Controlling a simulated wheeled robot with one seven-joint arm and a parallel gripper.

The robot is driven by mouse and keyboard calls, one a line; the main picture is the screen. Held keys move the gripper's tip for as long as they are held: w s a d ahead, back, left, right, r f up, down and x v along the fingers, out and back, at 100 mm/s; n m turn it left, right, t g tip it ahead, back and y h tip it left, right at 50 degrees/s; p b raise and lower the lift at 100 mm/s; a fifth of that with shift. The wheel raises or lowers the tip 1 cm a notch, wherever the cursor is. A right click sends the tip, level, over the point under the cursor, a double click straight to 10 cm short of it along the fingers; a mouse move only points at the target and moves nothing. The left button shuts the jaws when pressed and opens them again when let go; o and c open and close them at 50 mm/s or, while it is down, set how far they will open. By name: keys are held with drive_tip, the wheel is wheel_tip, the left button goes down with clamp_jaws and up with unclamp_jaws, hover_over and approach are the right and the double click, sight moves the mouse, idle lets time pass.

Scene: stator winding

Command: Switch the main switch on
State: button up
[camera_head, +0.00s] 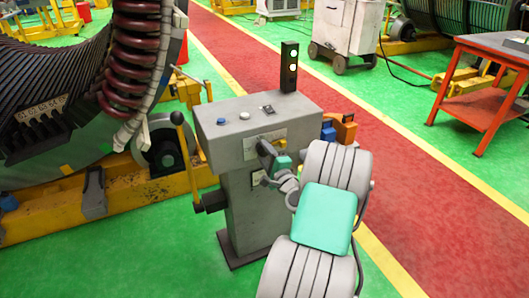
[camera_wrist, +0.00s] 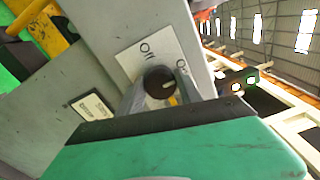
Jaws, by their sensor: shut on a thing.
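The main switch is a dark round knob (camera_wrist: 158,82) on a pale plate marked "Off" and "On" in the wrist view. A small pale mark shows on the knob's right side; I cannot tell surely which label it points to. The plate (camera_head: 250,147) also shows on the upper front of the grey control console (camera_head: 236,187) in the head view, with the knob hidden behind my gripper. My gripper (camera_wrist: 157,97) is shut on the knob, with a grey finger on each side. In the head view my gripper (camera_head: 267,160) reaches the console front from the right.
The console top holds a blue button (camera_head: 221,121), a white button (camera_head: 244,115) and a black light post (camera_head: 289,68) with two lit lamps. A lever (camera_head: 186,150) stands at the console's left. Orange and blue bins (camera_head: 341,129) are behind it. A large coil machine (camera_head: 100,80) fills the left.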

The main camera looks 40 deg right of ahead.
idle(0.3)
drive_tip(key=o, duration=1.4)
drive_tip(key=shift+c, duration=0.2)
drive_tip(key=v, duration=0.8)
